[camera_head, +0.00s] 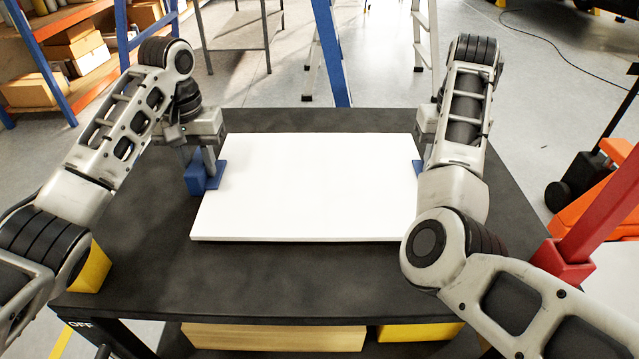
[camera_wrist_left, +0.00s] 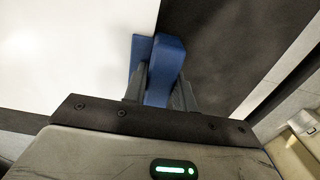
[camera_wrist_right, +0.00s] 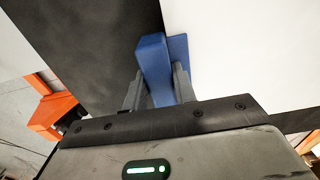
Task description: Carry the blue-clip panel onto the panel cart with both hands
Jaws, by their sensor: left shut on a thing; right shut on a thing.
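The white panel (camera_head: 310,190) lies flat over the black table (camera_head: 270,285), with a blue clip (camera_head: 202,178) on its left edge and another blue clip (camera_head: 418,170) on its right edge, mostly hidden by my right arm. My left gripper (camera_head: 208,160) is shut on the left clip, which shows between its fingers in the left wrist view (camera_wrist_left: 162,72). My right gripper (camera_wrist_right: 158,85) is shut on the right clip (camera_wrist_right: 154,60); in the head view my right arm covers its fingers. I cannot tell whether the panel touches the tabletop.
A red post (camera_head: 590,220) and orange equipment (camera_head: 590,190) stand at the right, near the table. Shelves with cardboard boxes (camera_head: 75,45) are at the far left. Ladders (camera_head: 425,35) and a grey table (camera_head: 240,30) stand behind. Yellow bins (camera_head: 92,268) are by the table. Open floor shows at back right.

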